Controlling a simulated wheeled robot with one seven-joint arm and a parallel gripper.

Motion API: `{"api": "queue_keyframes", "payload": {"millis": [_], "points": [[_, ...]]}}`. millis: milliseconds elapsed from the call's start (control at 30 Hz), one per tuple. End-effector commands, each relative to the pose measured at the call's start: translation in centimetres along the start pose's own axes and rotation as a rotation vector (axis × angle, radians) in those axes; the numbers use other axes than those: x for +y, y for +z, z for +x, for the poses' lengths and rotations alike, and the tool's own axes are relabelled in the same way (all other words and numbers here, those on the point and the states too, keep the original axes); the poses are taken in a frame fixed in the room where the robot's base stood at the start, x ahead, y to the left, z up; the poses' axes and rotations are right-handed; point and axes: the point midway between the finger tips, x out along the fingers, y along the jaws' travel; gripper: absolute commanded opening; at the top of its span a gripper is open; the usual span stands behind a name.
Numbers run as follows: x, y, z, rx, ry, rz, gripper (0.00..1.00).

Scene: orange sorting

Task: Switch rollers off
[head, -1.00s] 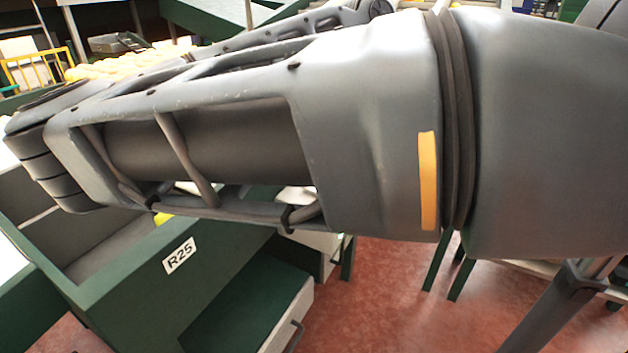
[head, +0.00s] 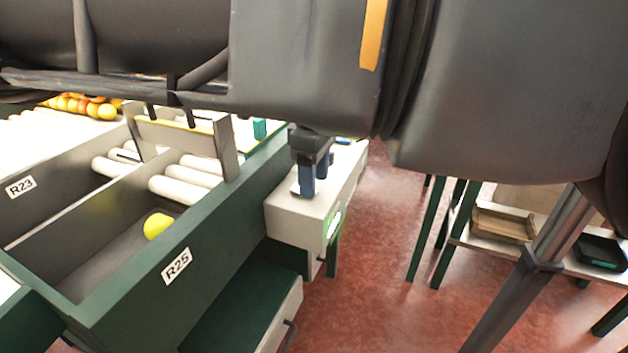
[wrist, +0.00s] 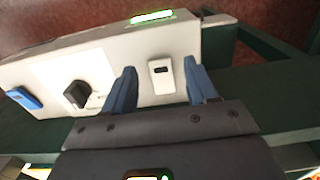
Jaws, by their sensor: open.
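A white control box (head: 290,215) is fixed to the side of the green roller line. My gripper (head: 313,178) is over its top, pointing down, fingers apart with nothing held. In the wrist view, a small pale switch plate with a dark slot (wrist: 161,76) lies on the box top between my gripper's blue fingers (wrist: 160,68). I cannot tell whether the fingers touch the box. A black knob (wrist: 78,94) is left of the fingers. A green-lit strip (wrist: 152,16) glows on the box front. White rollers (head: 185,185) lie in the line; their motion cannot be told.
A yellow fruit (head: 156,226) lies in the bin marked R25 (head: 177,265). Several oranges (head: 85,106) are at the back left. A blue piece (wrist: 23,98) is on the box's left part in the wrist view. Open red floor (head: 375,270) is right of the box.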

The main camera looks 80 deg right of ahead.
Motion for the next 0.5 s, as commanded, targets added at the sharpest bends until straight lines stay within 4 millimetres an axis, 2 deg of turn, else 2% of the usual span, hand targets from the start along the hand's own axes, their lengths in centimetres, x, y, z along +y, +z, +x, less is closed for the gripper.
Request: {"api": "queue_keyframes", "payload": {"millis": [200, 500], "points": [[0.0, 0.0, 1.8, -0.001, 0.0, 0.0, 0.57], [0.0, 0.0, 2.1, 0.001, 0.001, 0.001, 0.57]]}}
